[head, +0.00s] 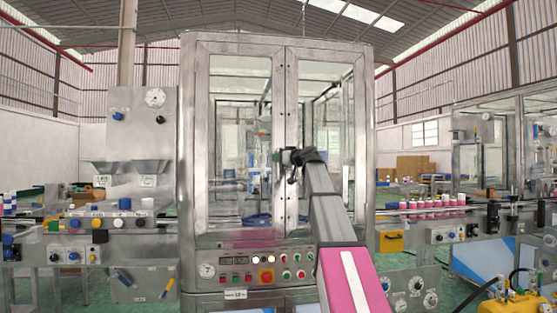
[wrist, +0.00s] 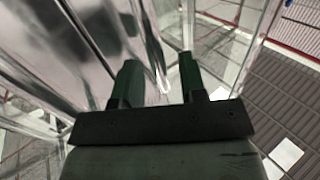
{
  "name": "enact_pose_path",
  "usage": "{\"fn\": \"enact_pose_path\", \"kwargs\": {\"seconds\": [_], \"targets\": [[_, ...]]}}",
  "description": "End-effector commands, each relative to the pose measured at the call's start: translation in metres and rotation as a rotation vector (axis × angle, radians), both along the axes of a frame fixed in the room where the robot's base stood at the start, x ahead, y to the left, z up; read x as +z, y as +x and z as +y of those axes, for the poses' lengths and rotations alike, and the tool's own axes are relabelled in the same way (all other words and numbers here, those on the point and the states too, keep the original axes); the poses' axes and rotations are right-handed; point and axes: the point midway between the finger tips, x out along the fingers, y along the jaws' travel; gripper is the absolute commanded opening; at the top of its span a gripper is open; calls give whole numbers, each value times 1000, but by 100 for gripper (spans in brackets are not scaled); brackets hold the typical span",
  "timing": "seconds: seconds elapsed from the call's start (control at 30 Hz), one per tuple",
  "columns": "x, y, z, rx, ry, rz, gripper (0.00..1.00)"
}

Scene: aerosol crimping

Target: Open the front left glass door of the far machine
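The machine in front of me has two tall glass doors in steel frames. The left door (head: 279,90) and the right door (head: 291,75) look shut, their frames meeting at the middle. My gripper (head: 280,157) is at this middle seam, at about mid-height, and hides the part of the frame behind it. In the wrist view, the two dark green fingers of my gripper (wrist: 160,80) stand apart. A narrow bright metal edge shows between them, with a gap to either finger. I cannot tell whether it is a handle or the door frame.
A control panel (head: 250,274) with buttons and lamps is below the doors. A grey cabinet (head: 140,130) stands to the left. A conveyor with several pink-and-white cans (head: 435,205) runs at the right. A yellow unit (head: 520,304) is at the lower right.

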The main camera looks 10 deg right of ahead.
Motion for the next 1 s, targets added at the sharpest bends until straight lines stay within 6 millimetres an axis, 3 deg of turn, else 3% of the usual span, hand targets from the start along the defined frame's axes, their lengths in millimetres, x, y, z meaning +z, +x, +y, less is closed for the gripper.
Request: {"fn": "enact_pose_path", "kwargs": {"seconds": [0.43,0.47,0.57,0.83,1.0], "targets": [[0,9,6,0,0,0,39],[0,9,6,0,0,0,32],[0,9,6,0,0,0,0],[0,5,7,-7,-1,-1,0],[-1,-11,9,-41,-2,-1,0]]}}
